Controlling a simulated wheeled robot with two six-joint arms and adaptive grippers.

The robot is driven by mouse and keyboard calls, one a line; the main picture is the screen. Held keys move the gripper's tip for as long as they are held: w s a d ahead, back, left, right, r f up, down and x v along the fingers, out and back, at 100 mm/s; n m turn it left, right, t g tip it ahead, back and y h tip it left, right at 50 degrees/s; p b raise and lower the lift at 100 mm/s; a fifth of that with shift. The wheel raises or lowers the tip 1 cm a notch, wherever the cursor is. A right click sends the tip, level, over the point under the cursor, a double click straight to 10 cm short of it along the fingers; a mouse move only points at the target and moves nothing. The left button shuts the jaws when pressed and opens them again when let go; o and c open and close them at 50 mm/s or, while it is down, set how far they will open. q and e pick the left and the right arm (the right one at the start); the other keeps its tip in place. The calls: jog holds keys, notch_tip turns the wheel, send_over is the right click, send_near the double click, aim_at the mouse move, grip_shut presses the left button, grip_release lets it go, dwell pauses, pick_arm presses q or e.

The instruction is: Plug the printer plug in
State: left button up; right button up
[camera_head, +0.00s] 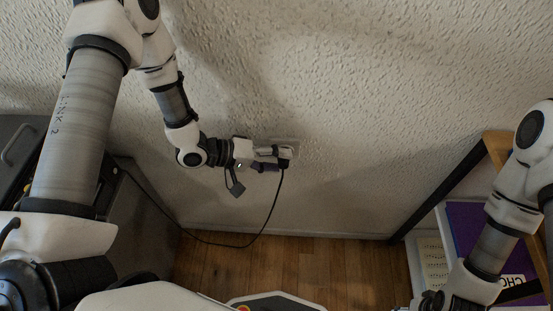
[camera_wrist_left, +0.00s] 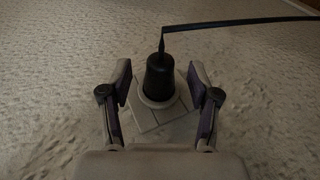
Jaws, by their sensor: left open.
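The black printer plug (camera_wrist_left: 159,78) sits at the round socket of a pale wall outlet (camera_wrist_left: 157,122) in the left wrist view. Its body lies against the socket's ring; how deep it sits is hidden. In the head view the plug (camera_head: 284,160) is small and dark at the outlet (camera_head: 293,147). Its black cord (camera_head: 275,205) hangs down and runs left. My left gripper (camera_wrist_left: 159,108) is open, with one finger on each side of the plug and a gap to both. In the head view my left gripper (camera_head: 270,159) is at the outlet.
A dark grey cabinet or appliance (camera_head: 135,215) stands at the left, where the cord ends. At the right a desk or shelf frame (camera_head: 440,190) holds a purple book (camera_head: 470,222). The textured wall around the outlet is clear, with wooden floor (camera_head: 300,262) below.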

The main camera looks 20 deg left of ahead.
pick_arm(q)
jog(key=shift+p+v, duration=0.85)
jog(key=shift+p, duration=0.1)
jog(key=p+v, duration=0.3)
jog(key=shift+r, duration=0.15)
jog(key=shift+s+a, duration=0.1)
jog(key=v, duration=0.7)
jog(key=shift+s+a, duration=0.15)
jog(key=shift+a, duration=0.05)
